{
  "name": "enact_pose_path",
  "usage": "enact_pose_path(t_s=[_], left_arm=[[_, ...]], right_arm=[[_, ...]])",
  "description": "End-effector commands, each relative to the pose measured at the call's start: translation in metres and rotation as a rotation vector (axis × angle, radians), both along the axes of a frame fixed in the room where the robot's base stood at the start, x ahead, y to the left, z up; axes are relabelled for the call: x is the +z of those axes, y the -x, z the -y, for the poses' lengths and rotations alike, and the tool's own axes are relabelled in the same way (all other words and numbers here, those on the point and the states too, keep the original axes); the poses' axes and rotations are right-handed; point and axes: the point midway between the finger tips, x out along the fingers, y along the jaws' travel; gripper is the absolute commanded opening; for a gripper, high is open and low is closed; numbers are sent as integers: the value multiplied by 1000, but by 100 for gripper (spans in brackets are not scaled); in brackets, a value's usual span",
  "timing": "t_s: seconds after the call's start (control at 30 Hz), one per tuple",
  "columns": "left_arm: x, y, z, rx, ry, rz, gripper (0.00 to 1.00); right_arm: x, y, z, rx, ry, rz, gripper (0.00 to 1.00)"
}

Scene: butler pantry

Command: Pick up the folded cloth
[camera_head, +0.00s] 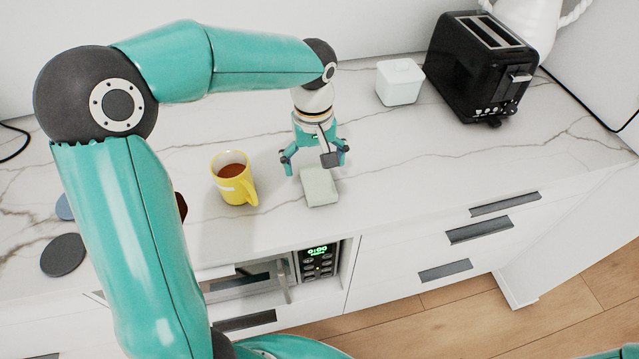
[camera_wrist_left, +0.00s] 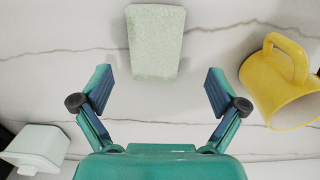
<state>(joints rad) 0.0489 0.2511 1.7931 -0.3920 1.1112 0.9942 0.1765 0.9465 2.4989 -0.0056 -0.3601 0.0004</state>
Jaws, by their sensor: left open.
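The folded cloth (camera_head: 319,188) is a pale grey-green block lying on the marble counter near its front edge. In the left wrist view the cloth (camera_wrist_left: 156,42) lies ahead of the fingertips, roughly centred between them. My left gripper (camera_head: 316,165) is above the counter beside the far end of the cloth, with its fingers apart and nothing between them. The open fingers also show in the left wrist view (camera_wrist_left: 160,90). I cannot tell the exact height of the fingertips over the counter. My right gripper is not in view.
A yellow mug (camera_head: 234,178) with brown drink stands just left of the cloth. A white lidded jar (camera_head: 399,82) and a black toaster (camera_head: 481,65) stand at the back right. A dark round coaster (camera_head: 63,255) lies at the left. The counter right of the cloth is clear.

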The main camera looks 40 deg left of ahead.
Motion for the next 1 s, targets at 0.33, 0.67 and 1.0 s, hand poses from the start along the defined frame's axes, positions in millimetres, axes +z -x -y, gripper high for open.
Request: enact_pose_path(t_s=[0.33,0.67,1.0], left_arm=[[-44,-2,6,1,0,-4,97],[-48,-3,6,1,0,0,92],[-48,-2,6,1,0,0,35]], right_arm=[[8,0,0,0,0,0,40],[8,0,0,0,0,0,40],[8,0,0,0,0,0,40]])
